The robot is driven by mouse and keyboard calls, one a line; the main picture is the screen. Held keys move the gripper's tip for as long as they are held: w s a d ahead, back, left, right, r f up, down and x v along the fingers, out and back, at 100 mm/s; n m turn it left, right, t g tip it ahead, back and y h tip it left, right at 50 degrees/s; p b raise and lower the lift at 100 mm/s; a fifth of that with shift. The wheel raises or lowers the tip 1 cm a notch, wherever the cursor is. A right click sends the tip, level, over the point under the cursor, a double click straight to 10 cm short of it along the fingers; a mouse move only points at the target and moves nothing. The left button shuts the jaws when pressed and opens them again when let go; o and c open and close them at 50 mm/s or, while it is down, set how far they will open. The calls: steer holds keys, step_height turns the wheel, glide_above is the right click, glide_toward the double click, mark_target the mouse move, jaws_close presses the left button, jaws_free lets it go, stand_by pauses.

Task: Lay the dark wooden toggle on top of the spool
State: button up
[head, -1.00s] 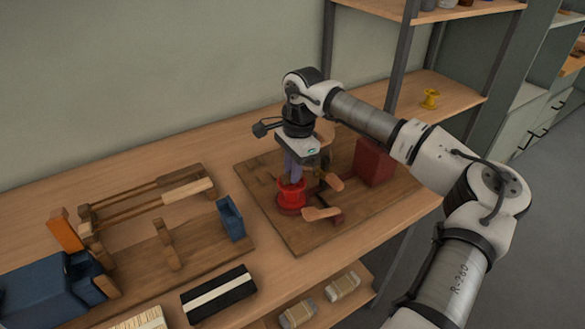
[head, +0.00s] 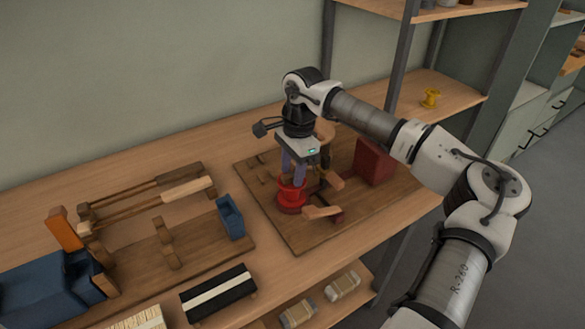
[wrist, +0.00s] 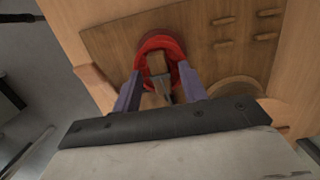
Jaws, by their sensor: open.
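The red spool (head: 291,199) stands on the wooden board, and its red rim (wrist: 178,47) shows in the wrist view. My gripper (head: 292,178) points down right over it. In the wrist view its two purple fingers (wrist: 161,88) are apart, one on each side of the spool's near part. A brown wooden piece (wrist: 157,64) shows between them, within the red rim; it looks like the toggle on the spool. Its ends and contact with the spool are partly hidden, so I cannot tell how it rests.
A dark red block (head: 374,162) and a light wooden handle (head: 321,212) are close to the right of the spool. A blue holder (head: 230,217) stands to the left. Small wooden pieces (wrist: 228,43) lie on the board (head: 300,239). A yellow spool (head: 430,98) is on the shelf.

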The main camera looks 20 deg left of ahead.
steer(key=shift+r, duration=0.1)
step_height(320, 180, up, 14)
steer(key=w+d+b, duration=0.1)
steer(key=b, duration=0.1)
steer(key=shift+w+f, duration=0.15)
steer(key=shift+f, duration=0.1)
